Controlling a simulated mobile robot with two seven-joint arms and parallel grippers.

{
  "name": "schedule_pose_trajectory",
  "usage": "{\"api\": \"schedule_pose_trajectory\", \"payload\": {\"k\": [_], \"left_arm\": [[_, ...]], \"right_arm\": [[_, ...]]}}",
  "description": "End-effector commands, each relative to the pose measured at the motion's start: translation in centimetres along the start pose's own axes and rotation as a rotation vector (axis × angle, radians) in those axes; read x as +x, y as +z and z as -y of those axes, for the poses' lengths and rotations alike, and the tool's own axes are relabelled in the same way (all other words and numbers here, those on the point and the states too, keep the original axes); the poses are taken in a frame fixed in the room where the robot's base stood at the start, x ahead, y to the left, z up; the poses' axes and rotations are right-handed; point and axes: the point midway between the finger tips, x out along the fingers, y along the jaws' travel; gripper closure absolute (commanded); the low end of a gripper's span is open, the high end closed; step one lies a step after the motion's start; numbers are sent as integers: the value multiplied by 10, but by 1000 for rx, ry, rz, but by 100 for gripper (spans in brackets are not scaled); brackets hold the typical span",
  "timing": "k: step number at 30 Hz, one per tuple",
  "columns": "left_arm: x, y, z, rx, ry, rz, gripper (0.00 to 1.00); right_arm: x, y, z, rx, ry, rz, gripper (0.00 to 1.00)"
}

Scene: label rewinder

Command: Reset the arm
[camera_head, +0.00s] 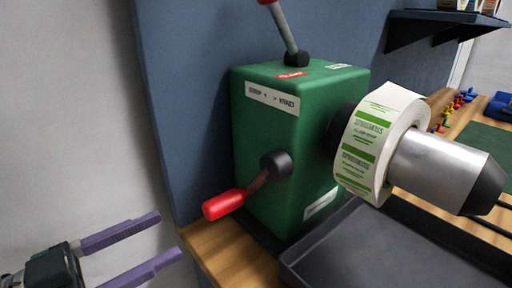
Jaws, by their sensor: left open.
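The green label rewinder box (260,135) stands on the wooden bench. A crank with a red handle (224,204) sticks out from its left face, pointing down and left from a black hub. A grey lever (284,28) with a red tip rises from its top, leaning left; its tip is partly cut off by the frame. A label roll (374,142) with green print sits on the metal spindle (438,170) at the right. My left gripper (170,235) is at the lower left, open and empty, its purple fingers apart from the crank handle. My right gripper is out of view.
A dark tray (390,250) lies in front of the rewinder under the spindle. A blue panel (190,60) stands behind. A dark shelf (440,22) hangs at upper right. Small coloured parts (455,108) and a blue bin (499,106) lie at the far right.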

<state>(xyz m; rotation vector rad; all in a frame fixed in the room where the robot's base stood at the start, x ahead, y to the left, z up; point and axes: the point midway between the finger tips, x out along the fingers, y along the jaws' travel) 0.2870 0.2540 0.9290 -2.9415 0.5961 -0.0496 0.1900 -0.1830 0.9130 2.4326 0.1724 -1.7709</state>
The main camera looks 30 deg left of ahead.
Motion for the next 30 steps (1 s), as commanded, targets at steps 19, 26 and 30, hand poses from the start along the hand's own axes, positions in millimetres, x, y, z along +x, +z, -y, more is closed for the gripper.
{"api": "schedule_pose_trajectory", "payload": {"k": [19,26,30], "left_arm": [[20,-10,1,-9,-80,124,33],[36,-28,-7,-59,-216,468,33],[25,-47,-21,-107,-247,698,33]], "right_arm": [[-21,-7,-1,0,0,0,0],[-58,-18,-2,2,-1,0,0],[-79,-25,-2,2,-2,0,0]]}}
